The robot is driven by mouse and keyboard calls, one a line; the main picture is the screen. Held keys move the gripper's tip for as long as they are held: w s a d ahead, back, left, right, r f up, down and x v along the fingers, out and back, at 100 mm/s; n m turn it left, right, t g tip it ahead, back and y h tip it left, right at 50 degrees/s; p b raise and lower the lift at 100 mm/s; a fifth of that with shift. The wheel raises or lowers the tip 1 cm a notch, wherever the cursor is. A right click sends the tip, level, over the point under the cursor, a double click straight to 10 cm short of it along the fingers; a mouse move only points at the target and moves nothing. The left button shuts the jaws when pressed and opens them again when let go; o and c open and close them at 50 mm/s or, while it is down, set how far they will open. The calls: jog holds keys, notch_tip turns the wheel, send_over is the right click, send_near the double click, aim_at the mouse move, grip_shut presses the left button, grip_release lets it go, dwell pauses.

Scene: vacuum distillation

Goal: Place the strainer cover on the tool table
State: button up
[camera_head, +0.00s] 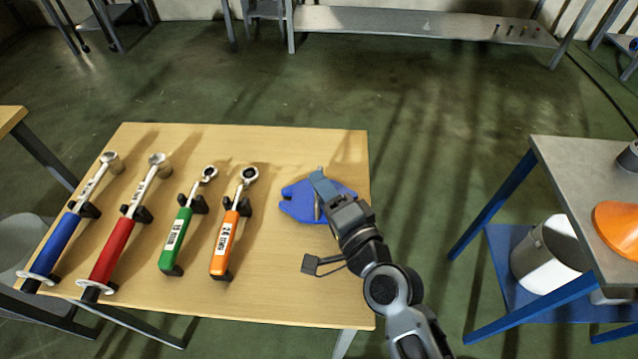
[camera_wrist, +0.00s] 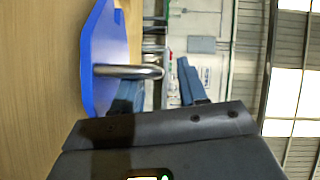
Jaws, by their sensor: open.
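The strainer cover appears to be the flat blue piece (camera_head: 295,205) at the right side of the wooden tool table (camera_head: 250,140). It looks to lie flat on the wood. In the wrist view the blue plate (camera_wrist: 105,50) is against the tabletop, with a metal bar handle (camera_wrist: 130,71) standing out from it. My gripper (camera_head: 319,182) is over the cover and hides part of it. Its blue-grey fingers are apart in the wrist view (camera_wrist: 156,82), and the handle's end reaches between them. Whether a finger touches the handle I cannot tell.
Blue (camera_head: 63,243), red (camera_head: 112,250), green (camera_head: 175,240) and orange (camera_head: 224,245) torque wrenches rest in black holders left of the cover. A grey-topped table (camera_head: 575,165) at right holds an orange piece (camera_head: 617,225), with a white bucket (camera_head: 545,258) below.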

jog(key=b+v, duration=0.2)
jog(key=v, duration=0.8)
jog(key=shift+s, duration=0.1)
jog(key=s+d+f+n+h, duration=0.3)
jog(key=s+d+h, duration=0.2)
jog(key=s+d, duration=0.8)
jog(key=s+d+r+n+h, duration=0.1)
jog(key=s+d+r+n, duration=0.1)
jog(key=s, duration=0.6)
jog(key=s+d+r+n+h, duration=0.2)
jog(key=s+r+n, duration=0.2)
jog(key=s+r, duration=0.3)
jog(key=shift+s+n+h, duration=0.3)
jog(key=shift+s+n, duration=0.1)
jog(key=shift+s, duration=0.55)
